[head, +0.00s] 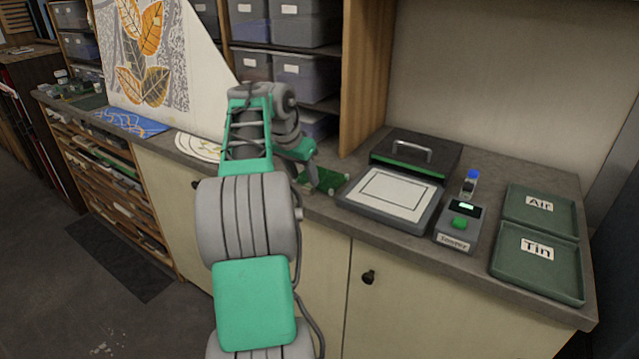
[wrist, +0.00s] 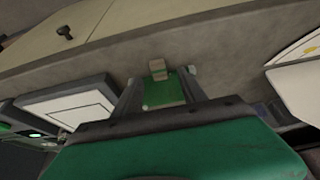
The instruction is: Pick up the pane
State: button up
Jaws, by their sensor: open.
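The pane appears to be the small green piece (head: 330,181) on the counter, left of the tablet-like pad, partly hidden by my arm in the head view. In the wrist view the green pane (wrist: 163,92) shows between the two fingers of my gripper (wrist: 160,84). The fingers are open, one on each side of it. I cannot tell whether they touch it. A small tan block (wrist: 157,66) shows at the far end of the pane.
Right of the pane are a framed white pad (head: 391,194), a black box with a handle (head: 415,155), a small device with a green button (head: 460,222), and green trays marked Air (head: 565,212) and Tin (head: 515,262). White round-patterned work (head: 197,147) lies to the left.

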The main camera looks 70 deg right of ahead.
aim_at(308, 187)
jog(key=x, duration=0.4)
jog(key=shift+a, duration=0.15)
jog(key=shift+c, duration=0.6)
grip_shut()
